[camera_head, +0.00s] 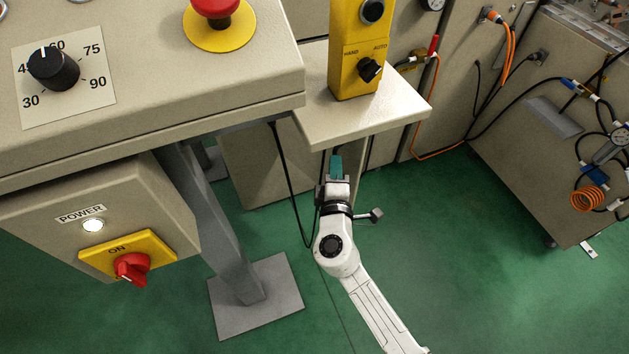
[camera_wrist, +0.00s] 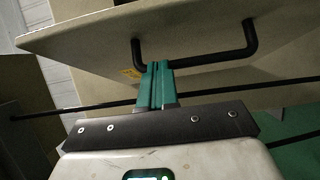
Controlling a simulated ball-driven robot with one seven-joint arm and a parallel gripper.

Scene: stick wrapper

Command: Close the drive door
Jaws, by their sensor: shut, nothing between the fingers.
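In the wrist view a beige panel (camera_wrist: 200,28) with a black bar handle (camera_wrist: 210,60) crosses the top; it looks like the drive door, seen at a steep tilt. How far it stands open I cannot tell. My gripper (camera_wrist: 156,68) has its teal fingers shut and empty, with the tips overlapping the left end of the handle in the picture. I cannot tell whether they touch it. In the head view my gripper (camera_head: 336,160) is just below the beige ledge (camera_head: 400,112), and the handle is hidden there.
The ledge carries a yellow HAND/AUTO switch box (camera_head: 358,60). A control desk (camera_head: 200,80) and a power box (camera_head: 40,215) are at the left. A grey post (camera_head: 215,215) stands on a floor plate. Black cables hang near my gripper. Green floor (camera_head: 460,230) is clear at the right.

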